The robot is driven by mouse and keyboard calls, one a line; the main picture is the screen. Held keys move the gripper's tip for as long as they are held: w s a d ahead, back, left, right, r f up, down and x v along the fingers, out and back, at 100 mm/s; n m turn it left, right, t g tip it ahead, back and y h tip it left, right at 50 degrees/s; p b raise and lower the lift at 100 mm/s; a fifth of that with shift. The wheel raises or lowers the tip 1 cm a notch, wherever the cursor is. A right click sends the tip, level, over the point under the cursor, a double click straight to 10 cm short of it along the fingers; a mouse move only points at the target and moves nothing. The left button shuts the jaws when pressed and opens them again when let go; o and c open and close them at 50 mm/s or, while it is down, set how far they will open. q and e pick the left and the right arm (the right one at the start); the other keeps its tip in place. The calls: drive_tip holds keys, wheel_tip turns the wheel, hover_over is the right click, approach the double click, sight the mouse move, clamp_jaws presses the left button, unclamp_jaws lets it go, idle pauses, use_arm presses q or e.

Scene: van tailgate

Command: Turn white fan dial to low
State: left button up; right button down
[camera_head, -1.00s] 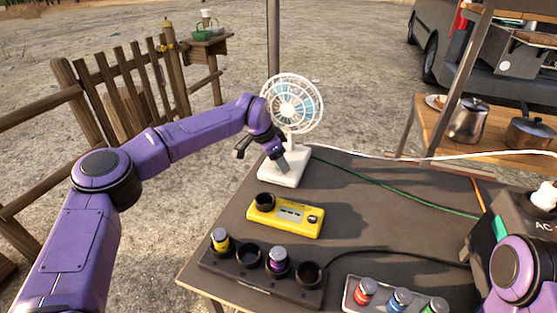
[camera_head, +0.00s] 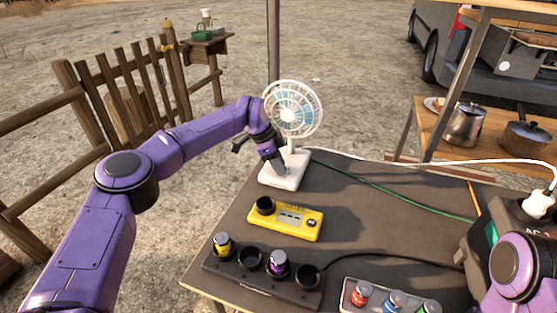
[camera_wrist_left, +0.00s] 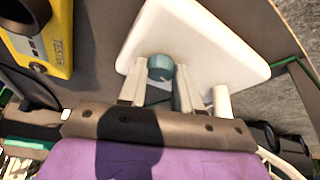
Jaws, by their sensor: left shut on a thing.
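The white fan (camera_head: 293,110) stands upright at the far left of the dark table, on a white base (camera_head: 282,182). My left gripper (camera_head: 279,166) reaches down to the front of this base. In the left wrist view, the teal dial (camera_wrist_left: 160,66) sits on the white base (camera_wrist_left: 205,38). The two fingers of my left gripper (camera_wrist_left: 159,80) are on either side of the dial and shut on it. The dial's pointer and markings cannot be made out. My right gripper is out of view; only part of my right arm shows at the lower right.
A yellow box (camera_head: 285,220) with a black knob lies in front of the fan. A dark strip (camera_head: 262,278) with sockets and a tray (camera_head: 350,300) of coloured jars are nearer. A white plug (camera_head: 538,204) is at the right. A green cable (camera_head: 390,188) crosses the table.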

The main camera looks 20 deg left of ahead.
use_arm(q)
drive_tip(key=shift+w+r+m+g+p, duration=0.15)
drive_tip(key=shift+m+g+p, duration=0.4)
drive_tip(key=shift+m, duration=0.65)
drive_tip(key=shift+m+g+p, duration=0.35)
drive_tip(key=shift+m+p, duration=0.05)
drive_tip(key=shift+m, duration=0.6)
drive_tip(key=o, duration=1)
drive_tip(key=shift+o, duration=0.2)
